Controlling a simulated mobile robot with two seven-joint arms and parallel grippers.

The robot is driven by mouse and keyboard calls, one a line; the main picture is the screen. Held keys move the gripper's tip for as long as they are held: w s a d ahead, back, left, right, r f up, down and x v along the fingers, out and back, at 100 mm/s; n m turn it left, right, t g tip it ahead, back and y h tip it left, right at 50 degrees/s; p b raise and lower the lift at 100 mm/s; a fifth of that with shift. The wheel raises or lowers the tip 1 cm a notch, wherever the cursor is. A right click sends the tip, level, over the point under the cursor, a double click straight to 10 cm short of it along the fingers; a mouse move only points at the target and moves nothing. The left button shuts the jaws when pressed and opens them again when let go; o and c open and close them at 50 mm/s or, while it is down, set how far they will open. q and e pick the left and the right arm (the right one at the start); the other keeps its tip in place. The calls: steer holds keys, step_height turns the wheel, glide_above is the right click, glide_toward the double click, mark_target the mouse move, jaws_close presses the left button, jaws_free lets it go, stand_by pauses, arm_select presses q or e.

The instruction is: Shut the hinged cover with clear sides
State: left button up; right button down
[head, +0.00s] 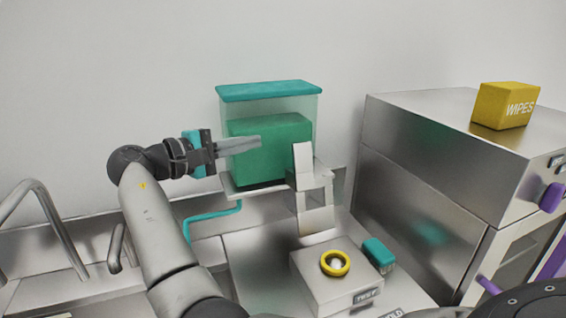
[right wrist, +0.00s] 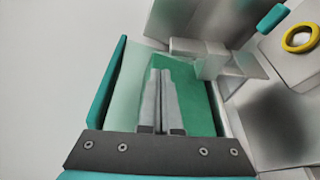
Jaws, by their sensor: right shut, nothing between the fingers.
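The cover with clear sides (head: 270,106) has a flat teal top (head: 268,91) and stands upright around a green block (head: 268,150) on a metal ledge by the wall. I cannot tell whether its lower edge rests fully on the ledge. In the right wrist view the cover's teal top (right wrist: 108,90) runs along the left, with the green behind the fingers. My right gripper (head: 258,142) is shut and empty, its fingers pointing right across the front of the cover. I cannot tell if they touch it. My left gripper is not in view.
A white bracket (head: 304,160) stands at the ledge's right end. Below is a box with a yellow-ringed button (head: 335,263) and a teal block (head: 379,252). A metal cabinet (head: 440,150) fills the right, with a yellow wipes box (head: 505,106) on top. A tap (head: 50,215) stands left.

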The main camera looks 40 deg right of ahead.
mark_target(301, 182)
step_height(301, 182, down, 5)
steer(key=b, duration=0.5)
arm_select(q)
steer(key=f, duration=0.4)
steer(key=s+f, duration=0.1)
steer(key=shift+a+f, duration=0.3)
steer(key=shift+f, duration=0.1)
arm_select(e)
steer(key=d+f, duration=0.1)
steer(key=d, duration=0.8)
steer(key=shift+s+d+f, duration=0.15)
steer(key=shift+d+f, duration=0.1)
steer(key=shift+d, duration=0.1)
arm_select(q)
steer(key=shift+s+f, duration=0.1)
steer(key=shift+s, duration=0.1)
arm_select(e)
steer(key=shift+s+d, duration=0.1)
